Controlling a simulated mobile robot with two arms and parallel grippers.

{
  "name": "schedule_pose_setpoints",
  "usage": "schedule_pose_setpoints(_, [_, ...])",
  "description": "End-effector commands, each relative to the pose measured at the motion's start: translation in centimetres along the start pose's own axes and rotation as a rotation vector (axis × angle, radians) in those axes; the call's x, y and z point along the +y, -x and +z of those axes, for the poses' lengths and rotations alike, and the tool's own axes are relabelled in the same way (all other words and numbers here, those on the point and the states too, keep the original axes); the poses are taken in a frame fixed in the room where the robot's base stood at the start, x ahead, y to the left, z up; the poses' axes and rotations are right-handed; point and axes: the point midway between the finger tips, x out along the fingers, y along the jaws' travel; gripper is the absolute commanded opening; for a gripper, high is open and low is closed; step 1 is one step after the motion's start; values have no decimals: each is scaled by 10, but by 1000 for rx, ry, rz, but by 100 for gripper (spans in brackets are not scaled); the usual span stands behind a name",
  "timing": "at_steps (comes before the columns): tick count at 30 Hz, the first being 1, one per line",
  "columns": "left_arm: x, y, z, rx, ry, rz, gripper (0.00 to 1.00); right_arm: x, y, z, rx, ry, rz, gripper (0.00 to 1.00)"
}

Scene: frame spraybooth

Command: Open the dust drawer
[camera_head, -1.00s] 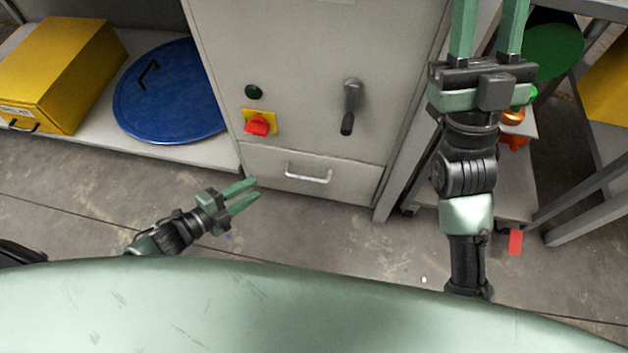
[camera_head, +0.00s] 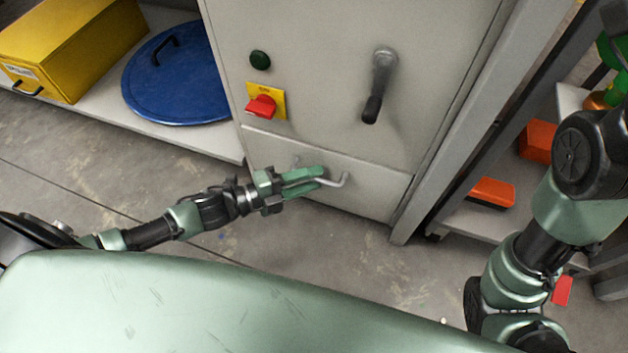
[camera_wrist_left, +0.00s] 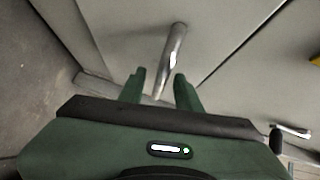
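The dust drawer (camera_head: 378,190) is the low grey front panel of the cabinet, and it looks flush with the cabinet. Its pale metal bar handle (camera_head: 337,184) is partly hidden behind my left gripper (camera_head: 322,178). In the left wrist view the handle (camera_wrist_left: 172,52) runs between the two green fingers of my left gripper (camera_wrist_left: 160,78). The fingers are apart, with visible gaps beside the bar, so the gripper is open around the handle. My right arm stands at the right of the head view, and its gripper is outside the picture.
Above the drawer, the cabinet (camera_head: 320,60) carries a dark lever (camera_head: 380,85), a red switch (camera_head: 262,106) and a green button (camera_head: 260,60). A blue round lid (camera_head: 180,85) and a yellow box (camera_head: 75,45) lie on a low shelf at left. Orange bins (camera_head: 492,191) stand at right. The floor in front is clear.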

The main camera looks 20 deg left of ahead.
Motion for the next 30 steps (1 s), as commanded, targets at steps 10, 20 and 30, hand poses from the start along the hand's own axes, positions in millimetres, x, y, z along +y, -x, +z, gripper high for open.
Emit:
schedule_pose_setpoints(10, [0, -10, 0, -1, 0, 1, 34, -1, -3, -4, 14, 2, -6, 36])
schedule_pose_setpoints(20, [0, -9, 0, 0, 0, 1, 0, -1, -3, -4, 14, 2, -5, 36])
schedule_pose_setpoints(30, [0, -9, 0, -1, 0, 1, 0, -1, -3, -4, 14, 1, -5, 36])
